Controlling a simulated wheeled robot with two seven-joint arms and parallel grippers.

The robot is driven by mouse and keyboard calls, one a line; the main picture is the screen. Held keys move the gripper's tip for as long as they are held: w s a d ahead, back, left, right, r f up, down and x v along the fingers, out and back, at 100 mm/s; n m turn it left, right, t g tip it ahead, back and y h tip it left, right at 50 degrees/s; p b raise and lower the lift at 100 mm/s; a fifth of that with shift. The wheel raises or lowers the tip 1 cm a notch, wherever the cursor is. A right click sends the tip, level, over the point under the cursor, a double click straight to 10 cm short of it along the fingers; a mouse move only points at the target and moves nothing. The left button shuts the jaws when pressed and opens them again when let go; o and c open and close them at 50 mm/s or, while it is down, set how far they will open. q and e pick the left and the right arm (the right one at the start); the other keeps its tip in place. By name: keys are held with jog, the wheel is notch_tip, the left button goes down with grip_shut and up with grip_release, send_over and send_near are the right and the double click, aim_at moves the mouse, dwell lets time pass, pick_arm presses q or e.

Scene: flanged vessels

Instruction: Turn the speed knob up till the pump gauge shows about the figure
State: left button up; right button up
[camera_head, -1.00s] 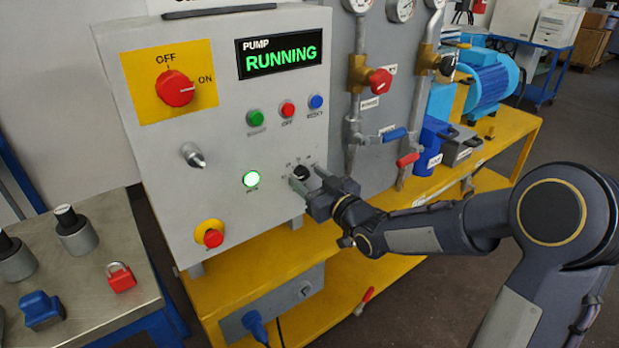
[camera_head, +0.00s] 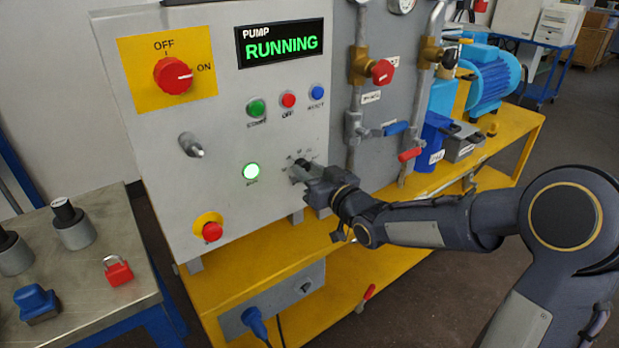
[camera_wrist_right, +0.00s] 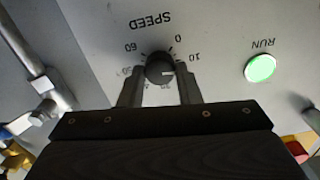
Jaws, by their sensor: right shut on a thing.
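The black speed knob (camera_wrist_right: 160,68) sits on the grey panel under the upside-down word SPEED in the right wrist view. Its white mark points to the right of that picture, between 10 and 20 as far as I can tell. My right gripper (camera_wrist_right: 160,77) has a finger on each side of the knob and is shut on it. In the head view my right gripper (camera_head: 300,172) is at the panel's lower right and hides most of the knob. A gauge (camera_head: 402,4) is cut off at the top edge; its reading cannot be seen. My left gripper is not in view.
The pump display (camera_head: 281,48) reads RUNNING. The green run lamp (camera_head: 251,171) is lit, left of the knob. The red off/on switch (camera_head: 173,76) points to ON. A red stop button (camera_head: 212,231) is lower left. Valves and pipes stand right of the panel.

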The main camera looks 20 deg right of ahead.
jog(key=shift+m, duration=0.7)
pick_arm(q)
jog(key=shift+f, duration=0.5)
pick_arm(e)
jog(key=o, duration=1)
jog(key=shift+c, duration=0.2)
jog(key=v, duration=0.7)
jog(key=shift+s+d, duration=0.15)
jog(key=shift+s, duration=0.2)
